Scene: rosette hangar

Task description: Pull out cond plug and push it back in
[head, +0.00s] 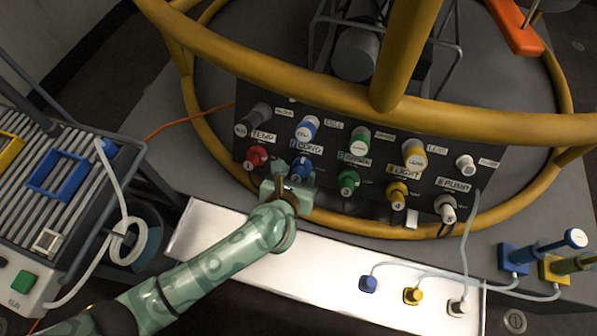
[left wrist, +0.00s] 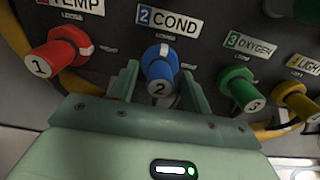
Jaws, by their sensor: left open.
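The cond plug (left wrist: 160,68) is blue with a "2" on its end. It sits in the dark panel under the "2 COND" label (left wrist: 170,22). In the head view the cond plug (head: 301,168) shows just beyond my left gripper (head: 290,180). In the left wrist view my left gripper (left wrist: 160,85) is open, with one finger on each side of the plug. I cannot tell whether the fingers touch it. My right gripper is not in view.
A red temp plug (left wrist: 55,55) is to the left and a green oxygen plug (left wrist: 240,88) to the right. Yellow rails (head: 270,75) cross above the panel (head: 330,145). A white board (head: 330,270) lies below, with thin cables. A ribbed unit (head: 50,190) stands at left.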

